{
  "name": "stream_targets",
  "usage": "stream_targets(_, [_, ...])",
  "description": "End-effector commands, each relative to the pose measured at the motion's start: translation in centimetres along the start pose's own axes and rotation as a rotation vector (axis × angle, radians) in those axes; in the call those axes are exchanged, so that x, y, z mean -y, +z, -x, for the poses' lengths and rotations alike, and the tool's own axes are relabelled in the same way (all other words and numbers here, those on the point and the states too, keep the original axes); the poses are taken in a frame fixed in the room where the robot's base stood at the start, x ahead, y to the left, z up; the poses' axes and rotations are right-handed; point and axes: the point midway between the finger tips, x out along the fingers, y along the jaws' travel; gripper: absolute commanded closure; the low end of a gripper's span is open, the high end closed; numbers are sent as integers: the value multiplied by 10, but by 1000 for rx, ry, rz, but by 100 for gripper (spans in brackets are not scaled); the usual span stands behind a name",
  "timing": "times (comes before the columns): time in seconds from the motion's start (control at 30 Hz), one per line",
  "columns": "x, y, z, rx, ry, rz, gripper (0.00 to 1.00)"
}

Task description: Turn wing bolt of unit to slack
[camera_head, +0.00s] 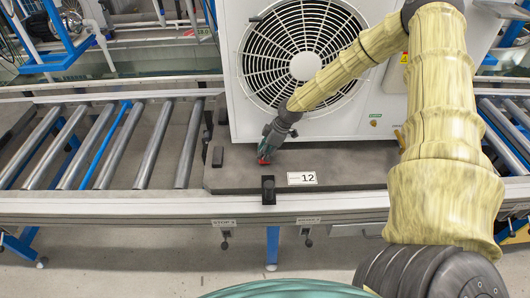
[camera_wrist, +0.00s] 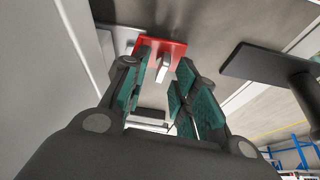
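The unit (camera_head: 240,100) is a white box with a round fan grille, standing on a dark pallet plate. A small red piece (camera_head: 264,159) shows low at its front edge. In the wrist view it is a red plate (camera_wrist: 174,47) with a light metal wing (camera_wrist: 163,68) standing out from it. My gripper (camera_head: 266,150) points down at this spot beside the unit's lower edge. In the wrist view its green-padded fingers (camera_wrist: 164,82) stand apart on either side of the wing, with a gap visible. Whether either pad touches the wing I cannot tell.
The pallet plate (camera_head: 350,158) carries a label "12" and a dark block (camera_head: 268,190) at its front edge. A dark post-like piece (camera_wrist: 265,65) stands right of my fingers in the wrist view. A roller conveyor (camera_head: 110,145) runs left.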

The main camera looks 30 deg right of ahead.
Motion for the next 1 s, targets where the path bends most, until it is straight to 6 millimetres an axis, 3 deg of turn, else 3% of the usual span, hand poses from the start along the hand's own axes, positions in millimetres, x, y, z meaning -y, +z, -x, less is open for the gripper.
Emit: stream_targets(1.0, [-1,0,100,-1,1,0,71])
